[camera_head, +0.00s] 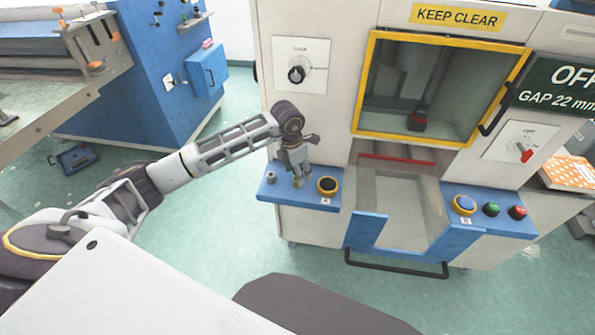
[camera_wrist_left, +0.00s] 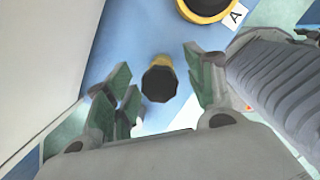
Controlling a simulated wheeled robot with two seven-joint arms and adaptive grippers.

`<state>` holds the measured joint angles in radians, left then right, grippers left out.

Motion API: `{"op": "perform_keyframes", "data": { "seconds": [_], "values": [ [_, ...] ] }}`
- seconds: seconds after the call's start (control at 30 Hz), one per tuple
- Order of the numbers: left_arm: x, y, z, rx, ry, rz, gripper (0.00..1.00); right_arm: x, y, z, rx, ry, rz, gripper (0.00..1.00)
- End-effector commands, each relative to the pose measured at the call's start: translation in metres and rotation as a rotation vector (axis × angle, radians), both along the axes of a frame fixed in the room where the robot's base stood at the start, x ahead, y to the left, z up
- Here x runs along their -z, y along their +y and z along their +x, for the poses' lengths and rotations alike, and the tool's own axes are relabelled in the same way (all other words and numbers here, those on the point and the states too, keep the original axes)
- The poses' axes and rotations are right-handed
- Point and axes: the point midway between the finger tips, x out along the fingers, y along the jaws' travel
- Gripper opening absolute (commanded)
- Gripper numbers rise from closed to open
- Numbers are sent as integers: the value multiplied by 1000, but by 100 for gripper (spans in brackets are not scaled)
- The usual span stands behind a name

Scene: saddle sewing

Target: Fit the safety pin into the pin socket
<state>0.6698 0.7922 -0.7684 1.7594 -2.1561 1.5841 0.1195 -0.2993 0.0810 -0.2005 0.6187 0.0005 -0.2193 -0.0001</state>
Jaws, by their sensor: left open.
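My left gripper (camera_head: 298,172) is over the blue ledge at the machine's front left, pointing down. In the left wrist view the left gripper (camera_wrist_left: 163,92) is open, with green-grey finger pads. A yellow piece with a black faceted top, apparently the safety pin (camera_wrist_left: 160,82), stands between the fingers with gaps on both sides. In the head view the gripper mostly hides it. A small grey cylinder (camera_head: 271,178) stands on the ledge left of the gripper; I cannot tell whether it is the pin socket. My right gripper is not in view.
A black button with a yellow ring (camera_head: 327,185), labelled A, is just right of the gripper.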

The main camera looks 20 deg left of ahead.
Motion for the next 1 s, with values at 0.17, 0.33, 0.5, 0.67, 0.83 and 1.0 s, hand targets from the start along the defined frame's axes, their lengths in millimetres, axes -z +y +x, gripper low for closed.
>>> {"op": "perform_keyframes", "data": {
  "seconds": [0.17, 0.33, 0.5, 0.67, 0.83, 1.0],
  "values": [
    [-11, 1, -1, 0, -3, -1, 54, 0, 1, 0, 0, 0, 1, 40],
    [-32, 3, -3, -1, -4, 0, 54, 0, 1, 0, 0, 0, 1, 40],
    [-57, 4, -6, 1, -4, 0, 54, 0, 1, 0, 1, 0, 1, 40],
    [-80, 7, -9, 0, -4, 0, 54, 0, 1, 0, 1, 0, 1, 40],
    [-101, 8, -12, 0, -4, 0, 54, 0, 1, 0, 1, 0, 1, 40],
    [-113, 9, -14, 0, -1, -1, 54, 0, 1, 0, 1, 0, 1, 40]
  ]
}}
